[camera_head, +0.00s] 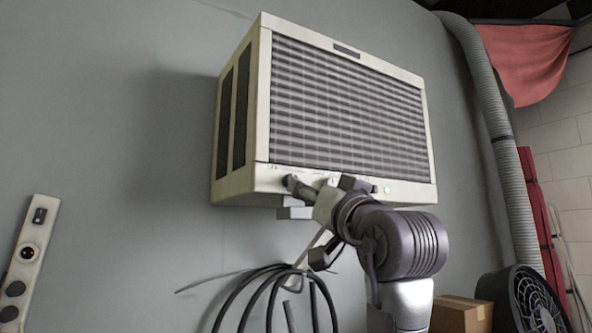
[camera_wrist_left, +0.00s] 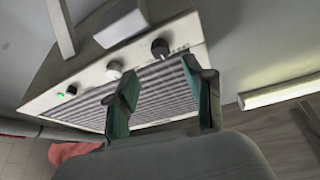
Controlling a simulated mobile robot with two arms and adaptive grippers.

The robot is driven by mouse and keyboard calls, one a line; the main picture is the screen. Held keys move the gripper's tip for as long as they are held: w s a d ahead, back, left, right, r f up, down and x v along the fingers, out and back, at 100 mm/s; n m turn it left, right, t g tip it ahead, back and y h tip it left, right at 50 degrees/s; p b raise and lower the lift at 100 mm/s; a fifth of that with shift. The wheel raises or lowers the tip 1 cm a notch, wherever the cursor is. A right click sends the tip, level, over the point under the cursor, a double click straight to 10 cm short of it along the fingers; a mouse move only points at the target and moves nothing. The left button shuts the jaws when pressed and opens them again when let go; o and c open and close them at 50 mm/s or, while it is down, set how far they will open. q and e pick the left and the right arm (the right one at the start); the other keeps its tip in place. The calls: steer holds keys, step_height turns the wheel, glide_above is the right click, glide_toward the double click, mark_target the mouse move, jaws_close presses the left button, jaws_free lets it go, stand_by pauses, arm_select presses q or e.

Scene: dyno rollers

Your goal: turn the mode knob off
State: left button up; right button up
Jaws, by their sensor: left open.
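A cream wall unit (camera_head: 262,180) carries its controls on the strip below its grille. In the left wrist view, a black knob (camera_wrist_left: 160,48) and a white knob (camera_wrist_left: 115,69) sit on that strip. I cannot read their labels, so I cannot tell which is the mode knob. My left gripper (camera_head: 322,190) is close to the strip in the head view and partly covers the knobs. In the left wrist view its two fingers (camera_wrist_left: 160,77) are spread, with nothing between them; the black knob shows beyond, roughly between the tips. My right gripper is not in view.
Black cables (camera_head: 270,285) hang below the unit. A socket strip (camera_head: 30,250) is at left. A fan (camera_head: 530,300) and a cardboard box (camera_head: 462,313) stand lower right.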

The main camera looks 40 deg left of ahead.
arm_select(q)
steer(key=p+x, duration=0.3)
steer(key=x, duration=0.4)
steer(key=shift+a, duration=0.3)
steer(key=shift+r, duration=0.1)
jaws_close()
